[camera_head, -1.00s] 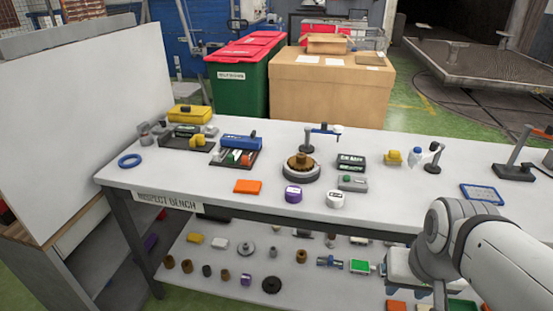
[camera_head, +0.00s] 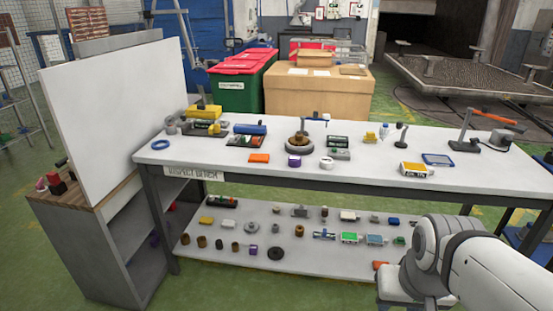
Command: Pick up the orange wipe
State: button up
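The orange wipe (camera_head: 259,158) is a small flat orange piece lying on the white top of the inspect bench (camera_head: 225,174), near its front edge and left of the middle. Nothing covers it. A purple-and-white round item (camera_head: 294,161) sits a little to its right. Part of my white arm shows at the lower right, well to the right of the wipe and nearer to me. I cannot make out my gripper's fingers in this view.
A blue ring (camera_head: 160,145) and a tray with a blue roll (camera_head: 250,129) lie near the wipe. A brown round part on a grey base (camera_head: 299,141) stands behind it. A large white board (camera_head: 110,110) rises at the bench's left end. The lower shelf (camera_head: 215,258) holds many small parts.

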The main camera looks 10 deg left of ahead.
aim_at(255, 158)
jog(key=u, duration=0.35)
jog(key=i, duration=0.5)
jog(key=u, duration=0.6)
jog(key=i, duration=1.75)
jog(key=u, duration=0.2)
